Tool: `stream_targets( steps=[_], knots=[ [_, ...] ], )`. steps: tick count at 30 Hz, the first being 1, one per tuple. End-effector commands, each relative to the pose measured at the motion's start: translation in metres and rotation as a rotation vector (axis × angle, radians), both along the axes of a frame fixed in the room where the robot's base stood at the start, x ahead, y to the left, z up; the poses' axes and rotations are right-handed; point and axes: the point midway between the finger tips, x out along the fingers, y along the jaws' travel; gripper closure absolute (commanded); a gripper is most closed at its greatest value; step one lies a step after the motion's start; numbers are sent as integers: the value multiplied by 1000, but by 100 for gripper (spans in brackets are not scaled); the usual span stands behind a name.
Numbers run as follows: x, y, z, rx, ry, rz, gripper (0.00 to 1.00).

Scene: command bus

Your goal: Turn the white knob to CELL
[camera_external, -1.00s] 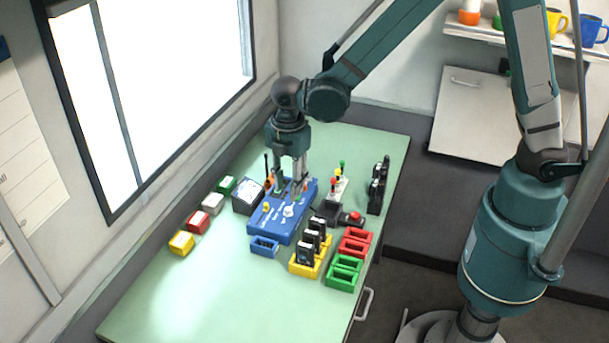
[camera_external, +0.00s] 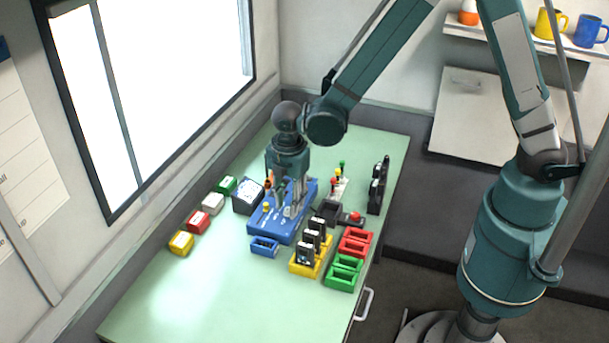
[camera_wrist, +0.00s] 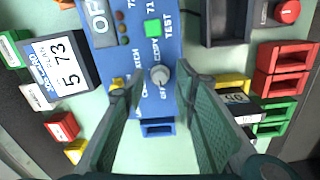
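The white knob (camera_wrist: 160,75) sits on the blue panel (camera_wrist: 158,104), in the middle of the wrist view. Small lettering surrounds it; COPY shows just above it, but I cannot read CELL clearly or tell which label the knob points to. My gripper (camera_wrist: 158,82) is open, with one finger on each side of the knob in that view. I cannot tell whether either finger touches it. In the external view my gripper (camera_external: 286,204) points down over the blue panel (camera_external: 270,228), and its fingers mostly hide the knob.
A yellow knob (camera_external: 266,207) stands near the panel's left side. A small blue tray (camera_external: 263,247), yellow rack (camera_external: 296,267), red tray (camera_external: 355,243) and green tray (camera_external: 345,272) lie in front and to the right. A dark display box (camera_external: 247,197) stands left. The table's near left is clear.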

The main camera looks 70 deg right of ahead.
Motion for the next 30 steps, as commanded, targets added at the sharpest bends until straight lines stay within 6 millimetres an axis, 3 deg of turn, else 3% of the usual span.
stream_targets(
  steps=[14, 21, 30],
  knots=[
    [0, 0, -7, 0, 0, 0, 72],
    [0, 0, -7, 0, 0, 0, 99],
    [0, 0, -7, 0, 0, -15, 99]
  ],
)
